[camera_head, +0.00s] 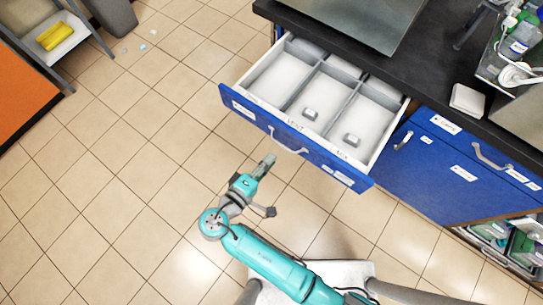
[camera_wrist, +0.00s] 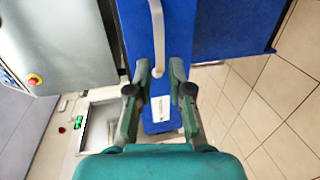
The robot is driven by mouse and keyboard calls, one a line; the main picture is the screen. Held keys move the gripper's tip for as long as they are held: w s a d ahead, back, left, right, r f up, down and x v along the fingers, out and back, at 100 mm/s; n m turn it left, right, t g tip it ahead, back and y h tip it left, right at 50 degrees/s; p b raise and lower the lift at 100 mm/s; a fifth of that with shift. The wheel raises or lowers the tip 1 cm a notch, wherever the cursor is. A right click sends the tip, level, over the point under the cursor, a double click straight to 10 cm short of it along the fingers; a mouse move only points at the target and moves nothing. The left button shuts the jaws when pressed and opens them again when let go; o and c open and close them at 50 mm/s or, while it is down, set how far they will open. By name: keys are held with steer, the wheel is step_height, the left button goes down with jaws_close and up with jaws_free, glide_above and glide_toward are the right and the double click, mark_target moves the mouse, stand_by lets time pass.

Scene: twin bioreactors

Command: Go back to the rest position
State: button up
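My gripper (camera_head: 266,163) is in front of the open blue drawer (camera_head: 238,104) in the head view, over the tiled floor. In the wrist view my gripper (camera_wrist: 159,68) has its two fingers apart with nothing held between them. The drawer's blue front (camera_wrist: 180,25) and its curved metal handle (camera_wrist: 157,40) lie beyond the fingertips in that view. The handle also shows in the head view (camera_head: 287,146), apart from my gripper. The drawer is pulled out and has three white compartments.
A dark worktop (camera_head: 425,75) runs above the drawer, with a white box (camera_head: 467,100) and lab equipment at right. Blue cabinets (camera_head: 430,175) stand below. A chair with a yellow item (camera_head: 54,36) and an orange panel (camera_head: 22,95) are at left.

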stand_by(0.5)
steer(key=s+d+f+g+y, duration=0.1)
steer(key=s+d+f+y, duration=0.2)
steer(key=d+f, duration=0.3)
steer(key=s+d+f+g+y, duration=0.1)
steer(key=s+d+f+y, duration=0.2)
steer(key=d+f, duration=0.35)
steer(key=s+d+r+m+y, duration=0.1)
steer(key=s+d+r+y, duration=0.3)
steer(key=s, duration=0.5)
steer(key=s+d+r+m+t, duration=0.1)
steer(key=s+r+m, duration=0.4)
steer(key=r, duration=0.5)
steer(key=s+d+r+m+t, duration=0.2)
steer(key=s+r, duration=0.4)
steer(key=r, duration=0.4)
steer(key=m+t, duration=0.1)
steer(key=m, duration=0.1)
steer(key=shift+d+m+h, duration=0.15)
steer(key=shift+m+h, duration=0.25)
